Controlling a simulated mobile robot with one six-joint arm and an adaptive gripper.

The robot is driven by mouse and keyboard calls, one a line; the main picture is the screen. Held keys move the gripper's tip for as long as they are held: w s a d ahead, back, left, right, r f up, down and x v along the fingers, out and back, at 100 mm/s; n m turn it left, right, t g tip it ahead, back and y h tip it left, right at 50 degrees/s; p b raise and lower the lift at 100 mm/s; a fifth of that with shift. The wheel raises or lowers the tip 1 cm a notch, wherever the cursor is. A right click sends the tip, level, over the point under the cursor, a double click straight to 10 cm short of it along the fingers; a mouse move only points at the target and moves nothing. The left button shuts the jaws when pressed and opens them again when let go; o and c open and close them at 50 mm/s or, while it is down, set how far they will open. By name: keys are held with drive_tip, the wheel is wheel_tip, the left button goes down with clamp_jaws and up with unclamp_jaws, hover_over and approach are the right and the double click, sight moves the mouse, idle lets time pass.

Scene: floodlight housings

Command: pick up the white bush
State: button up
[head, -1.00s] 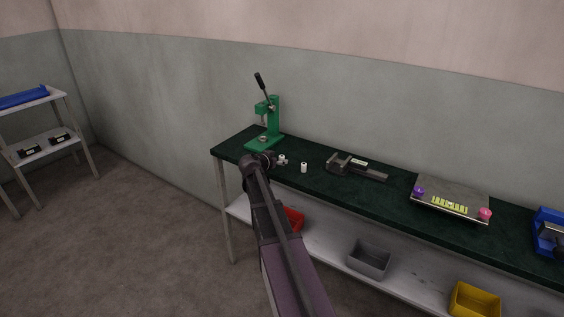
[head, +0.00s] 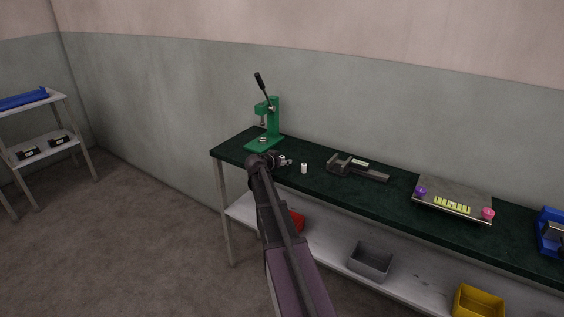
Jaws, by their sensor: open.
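A small white bush (head: 304,168) stands upright on the dark green bench top (head: 395,207), in the left half of the bench. My gripper (head: 288,162) is just to the left of this bush, low over the bench, and looks apart from it. It is small in the view, and its fingers are open with nothing clearly between them. A small pale spot shows at the fingers; I cannot tell whether it is part of the gripper or another piece behind it. My arm hides part of the bench's front edge.
A green lever press (head: 266,125) stands behind my gripper. A dark grey vise (head: 356,168) lies right of the bush. Further right are a plate with coloured knobs (head: 453,194) and a blue device (head: 550,232). Red (head: 297,220), grey (head: 371,262) and yellow bins (head: 479,302) sit on the lower shelf.

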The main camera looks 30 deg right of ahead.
drive_tip(key=c, duration=0.9)
drive_tip(key=shift+c, duration=0.2)
drive_tip(key=shift+r, duration=0.2)
wheel_tip(320, 180, up, 4)
drive_tip(key=p, duration=0.4)
drive_tip(key=shift+f, duration=0.15)
drive_tip(key=s+a, duration=0.3)
drive_tip(key=s, duration=0.4)
drive_tip(key=s+a+p, duration=0.1)
drive_tip(key=s+a, duration=0.3)
drive_tip(key=s, duration=0.3)
drive_tip(key=shift+s+r, duration=0.15)
drive_tip(key=shift+r, duration=0.3)
drive_tip(key=shift+r, duration=0.15)
wheel_tip(320, 180, up, 15)
drive_tip(key=p, duration=1.5)
drive_tip(key=shift+r+p, duration=0.2)
drive_tip(key=shift+p, duration=0.2)
